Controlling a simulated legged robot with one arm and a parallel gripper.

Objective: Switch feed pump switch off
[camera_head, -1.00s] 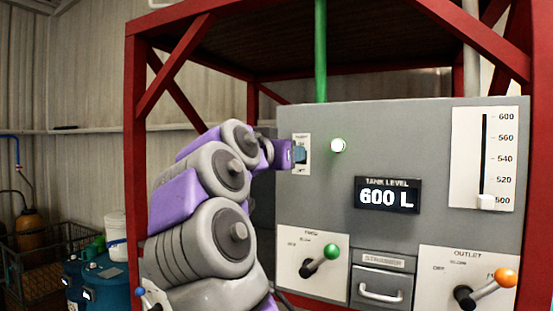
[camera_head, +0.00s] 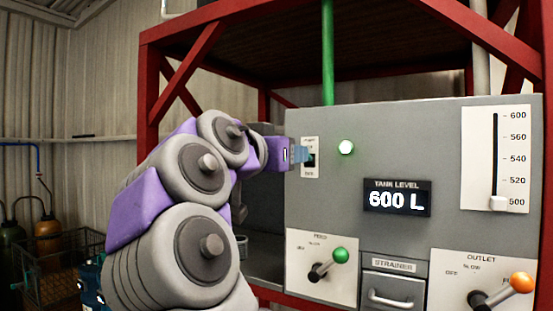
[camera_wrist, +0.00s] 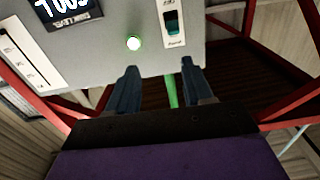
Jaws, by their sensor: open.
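The feed pump switch is a small dark rocker on a white plate (camera_head: 309,172) at the upper left of the grey panel. In the wrist view the switch (camera_wrist: 173,23) shows a teal and dark rocker, with the picture upside down. My gripper (camera_head: 301,154) is in front of the plate and partly hides the switch in the head view. In the wrist view my gripper (camera_wrist: 165,80) has its two dark fingers apart with nothing between them. The switch lies beyond the fingertips, towards the right finger. I cannot tell whether the fingers touch the panel. A round lamp (camera_head: 346,147) beside the switch glows green.
The grey panel (camera_head: 410,135) carries a tank level display (camera_head: 397,199) reading 600 L and a level slider (camera_head: 497,203). Below are a green-knobbed feed lever (camera_head: 340,255), a strainer drawer (camera_head: 393,290) and an orange-knobbed outlet lever (camera_head: 521,282). A red frame (camera_head: 149,90) surrounds the panel.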

